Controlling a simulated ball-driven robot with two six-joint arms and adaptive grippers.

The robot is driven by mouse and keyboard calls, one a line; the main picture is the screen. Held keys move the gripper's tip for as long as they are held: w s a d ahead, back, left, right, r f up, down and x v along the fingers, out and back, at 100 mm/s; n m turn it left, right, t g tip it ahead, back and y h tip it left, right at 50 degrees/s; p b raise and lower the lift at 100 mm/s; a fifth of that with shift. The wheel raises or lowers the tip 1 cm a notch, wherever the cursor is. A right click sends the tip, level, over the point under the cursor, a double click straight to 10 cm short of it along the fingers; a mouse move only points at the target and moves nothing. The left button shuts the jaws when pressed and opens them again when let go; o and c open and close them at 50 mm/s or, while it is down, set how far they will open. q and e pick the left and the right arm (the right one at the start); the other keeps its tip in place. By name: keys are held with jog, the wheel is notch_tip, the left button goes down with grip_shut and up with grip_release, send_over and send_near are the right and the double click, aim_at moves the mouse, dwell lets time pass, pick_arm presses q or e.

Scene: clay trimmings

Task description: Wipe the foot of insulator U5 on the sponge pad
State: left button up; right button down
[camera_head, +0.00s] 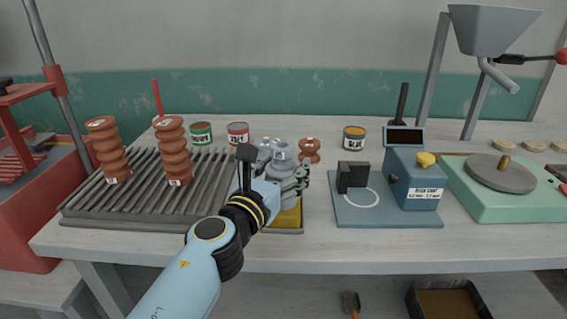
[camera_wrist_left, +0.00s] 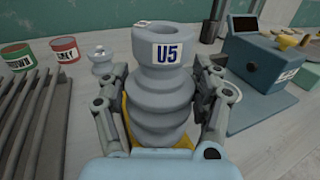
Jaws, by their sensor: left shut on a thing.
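Insulator U5 (camera_wrist_left: 161,95) is a grey ribbed piece with a white "U5" label, upright in the left wrist view. My left gripper (camera_wrist_left: 160,120) is shut on it, one finger on each side. In the head view the grey insulator (camera_head: 283,158) shows above my left gripper (camera_head: 285,185). The yellow sponge pad (camera_head: 290,217) lies under the gripper, mostly hidden, and a yellow strip of it (camera_wrist_left: 126,122) shows beside the insulator. The insulator's foot is hidden, so I cannot tell whether it touches the pad. My right gripper is not in view.
A slatted rack (camera_head: 110,205) at left carries two brown insulators (camera_head: 174,150). A blue device (camera_head: 415,180) with a flat base is to the right, then a green turntable unit (camera_head: 500,205).

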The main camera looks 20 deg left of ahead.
pick_arm(q)
jog(key=shift+s+d+f, duration=0.1)
jog(key=shift+s+f, duration=0.05)
jog(key=shift+s, duration=0.15)
jog(key=shift+w, duration=0.2)
